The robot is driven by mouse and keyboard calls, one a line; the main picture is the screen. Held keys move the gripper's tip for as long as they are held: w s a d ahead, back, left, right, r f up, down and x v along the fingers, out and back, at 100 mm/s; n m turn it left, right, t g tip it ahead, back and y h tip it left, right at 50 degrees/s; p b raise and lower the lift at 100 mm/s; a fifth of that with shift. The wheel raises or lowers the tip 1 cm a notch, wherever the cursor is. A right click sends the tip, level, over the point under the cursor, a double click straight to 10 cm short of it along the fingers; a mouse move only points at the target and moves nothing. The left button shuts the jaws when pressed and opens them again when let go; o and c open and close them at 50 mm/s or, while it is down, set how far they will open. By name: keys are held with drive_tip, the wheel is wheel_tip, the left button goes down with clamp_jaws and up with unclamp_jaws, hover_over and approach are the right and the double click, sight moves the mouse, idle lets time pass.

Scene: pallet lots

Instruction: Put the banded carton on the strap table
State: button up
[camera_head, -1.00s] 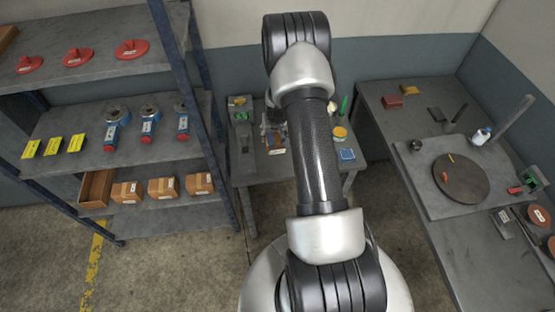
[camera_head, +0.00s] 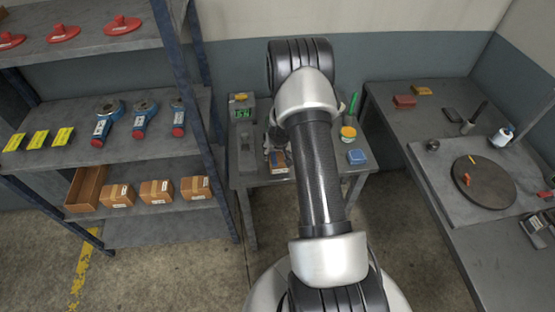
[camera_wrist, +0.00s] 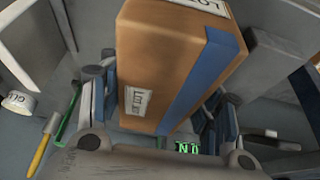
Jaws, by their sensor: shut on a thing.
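The banded carton (camera_wrist: 165,65), brown with a blue band and white labels, fills the middle of the wrist view. My gripper (camera_wrist: 160,110) is shut on it, with a finger at each side. In the head view my arm mostly hides the gripper; a small part of the carton (camera_head: 279,160) shows left of the arm, over the small back table (camera_head: 262,181). I cannot tell whether the carton touches that table. No label shows which table is the strap table. The right-hand bench (camera_head: 447,245) carries a round turntable (camera_head: 484,182).
The shelf rack (camera_head: 190,90) on the left holds small cartons (camera_head: 156,190), blue tools (camera_head: 145,118) and red items. The back table holds a device with a green display (camera_head: 242,106), a yellow-topped jar (camera_head: 348,134) and a blue block (camera_head: 356,157). Bare floor lies between table and bench.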

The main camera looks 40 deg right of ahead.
drive_tip(key=shift+f+b, duration=0.65)
drive_tip(key=shift+f, duration=0.55)
drive_tip(key=shift+f, duration=0.25)
drive_tip(key=o, duration=1.2)
drive_tip(key=shift+r, duration=0.1)
drive_tip(key=shift+c, duration=0.2)
